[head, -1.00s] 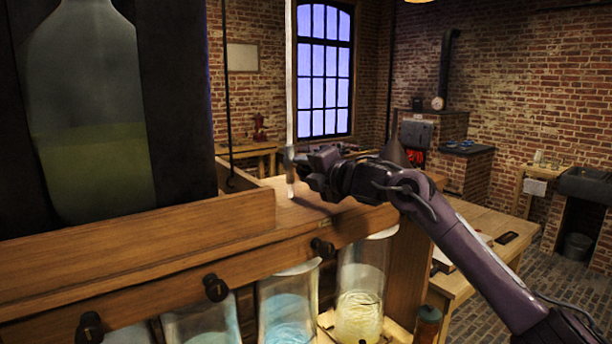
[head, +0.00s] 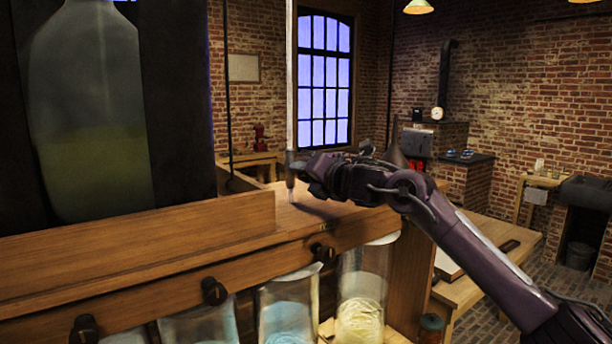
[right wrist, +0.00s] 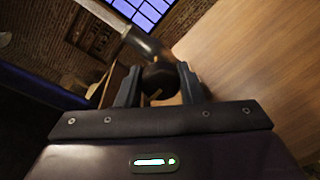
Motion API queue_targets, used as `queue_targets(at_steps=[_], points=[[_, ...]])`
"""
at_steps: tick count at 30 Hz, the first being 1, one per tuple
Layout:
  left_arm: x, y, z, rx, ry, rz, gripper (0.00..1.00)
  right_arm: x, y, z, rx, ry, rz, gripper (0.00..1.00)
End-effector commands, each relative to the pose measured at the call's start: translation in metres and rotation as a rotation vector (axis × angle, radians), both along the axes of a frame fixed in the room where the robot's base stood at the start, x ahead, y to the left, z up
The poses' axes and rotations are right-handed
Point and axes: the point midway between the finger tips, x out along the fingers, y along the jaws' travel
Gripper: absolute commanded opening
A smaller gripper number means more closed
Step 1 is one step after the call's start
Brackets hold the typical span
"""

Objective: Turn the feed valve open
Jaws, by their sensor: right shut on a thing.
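My right gripper (head: 298,170) is at the foot of a thin, pale vertical pipe (head: 289,90) above the wooden bench. In the right wrist view its two fingers (right wrist: 160,88) are shut on a round black knob (right wrist: 158,76) with a short pale mark, which I take as the feed valve's handle. The knob sits beside a grey metal pipe fitting (right wrist: 140,42). In the head view the gripper hides the knob. How far the valve is turned I cannot tell. My left gripper is out of view.
A large glass bottle (head: 90,100) with greenish liquid stands at left behind a wooden ledge (head: 190,235). Below are black knobs (head: 213,291) and glass jars, one with yellow contents (head: 360,320). A table (head: 480,250) stands at right. The bench top beside the pipe is clear.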

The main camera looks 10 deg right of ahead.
Motion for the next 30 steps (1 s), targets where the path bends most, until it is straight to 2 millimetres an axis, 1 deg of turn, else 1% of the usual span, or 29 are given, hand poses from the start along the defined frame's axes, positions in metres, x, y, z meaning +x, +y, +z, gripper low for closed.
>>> queue_targets(at_steps=[1, 8, 9, 13, 20, 23, 26, 30], points=[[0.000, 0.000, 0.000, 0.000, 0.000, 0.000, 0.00, 0.000, 0.001, -0.007, -0.010, 0.011, 0.002, 0.11], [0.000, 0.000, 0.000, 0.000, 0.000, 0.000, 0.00, 0.000, 0.001, -0.007, -0.009, 0.012, 0.002, 0.11], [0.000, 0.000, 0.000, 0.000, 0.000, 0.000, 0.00, 0.000, 0.001, -0.007, -0.009, 0.012, 0.002, 0.38], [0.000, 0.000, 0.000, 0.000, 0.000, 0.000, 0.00, 0.000, 0.001, -0.005, -0.007, 0.009, 0.002, 0.55], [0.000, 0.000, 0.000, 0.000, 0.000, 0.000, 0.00, 0.000, 0.000, -0.003, -0.003, 0.005, 0.001, 0.55], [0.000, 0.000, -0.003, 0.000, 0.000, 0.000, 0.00, -0.003, -0.001, -0.003, -0.002, 0.004, 0.001, 0.55], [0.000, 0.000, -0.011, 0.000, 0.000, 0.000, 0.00, -0.013, -0.006, -0.003, -0.002, 0.002, 0.001, 0.55], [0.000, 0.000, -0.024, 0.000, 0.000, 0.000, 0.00, -0.036, -0.016, -0.002, -0.005, 0.000, 0.000, 0.55]])
